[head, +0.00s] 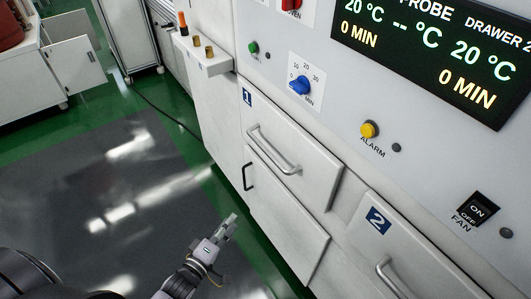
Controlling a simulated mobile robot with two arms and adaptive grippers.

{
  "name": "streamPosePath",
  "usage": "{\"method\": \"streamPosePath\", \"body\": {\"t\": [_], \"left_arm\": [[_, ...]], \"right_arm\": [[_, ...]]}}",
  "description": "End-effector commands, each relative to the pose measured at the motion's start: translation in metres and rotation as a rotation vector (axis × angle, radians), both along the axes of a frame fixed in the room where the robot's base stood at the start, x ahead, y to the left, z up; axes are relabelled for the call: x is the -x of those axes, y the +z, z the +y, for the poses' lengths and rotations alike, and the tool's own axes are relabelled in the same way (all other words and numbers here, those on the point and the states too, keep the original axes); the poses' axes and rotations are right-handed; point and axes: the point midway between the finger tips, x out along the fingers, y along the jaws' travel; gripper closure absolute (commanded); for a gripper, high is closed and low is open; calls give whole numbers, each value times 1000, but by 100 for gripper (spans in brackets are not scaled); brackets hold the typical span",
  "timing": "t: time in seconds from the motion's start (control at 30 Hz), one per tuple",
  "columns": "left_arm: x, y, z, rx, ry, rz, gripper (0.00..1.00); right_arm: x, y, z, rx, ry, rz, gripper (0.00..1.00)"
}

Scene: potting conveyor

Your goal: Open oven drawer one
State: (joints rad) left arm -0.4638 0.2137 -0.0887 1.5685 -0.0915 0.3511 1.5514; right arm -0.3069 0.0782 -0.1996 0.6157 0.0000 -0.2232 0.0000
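Oven drawer one (312,158) is a white front with a blue "1" label (247,97) at its upper left corner. It looks shut, flush with the oven body. Its silver bar handle (272,152) runs slantwise across the front and nothing touches it. My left gripper (232,220) is low in the picture, over the floor, below and to the left of the handle and clear of it. It holds nothing that I can see. Its fingers are small and seen at an angle, so their gap is unclear. My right gripper is not in view.
Drawer two (350,240), with a blue "2" label and its own handle (390,277), is at lower right. Below drawer one is a white door (285,222) with a black handle (247,176). The control panel with knobs and display (440,50) is above. The floor at left is clear.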

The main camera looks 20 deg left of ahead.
Motion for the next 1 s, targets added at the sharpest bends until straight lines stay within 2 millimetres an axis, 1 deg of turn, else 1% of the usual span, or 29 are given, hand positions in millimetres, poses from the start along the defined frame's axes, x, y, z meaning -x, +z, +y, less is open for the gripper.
{"method": "streamPosePath", "body": {"t": [0.03, 0.1, 0.2, 0.3, 0.43, 0.57, 1.0], "left_arm": [[-5, 30, -3, 88, -10, -65, 69], [-9, 67, -7, 202, -29, -135, 69], [-10, 103, -11, 316, -58, -201, 69], [-11, 122, -13, 373, -77, -231, 69], [-21, 129, -17, 392, -83, -239, 69], [-43, 134, -22, 390, -83, -240, 69], [-134, 149, -47, 389, -81, -238, 69]], "right_arm": [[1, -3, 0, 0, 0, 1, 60], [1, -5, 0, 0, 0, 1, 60], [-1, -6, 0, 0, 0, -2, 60], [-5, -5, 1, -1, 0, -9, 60], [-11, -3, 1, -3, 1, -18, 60], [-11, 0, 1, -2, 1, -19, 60], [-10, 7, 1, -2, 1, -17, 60]]}}
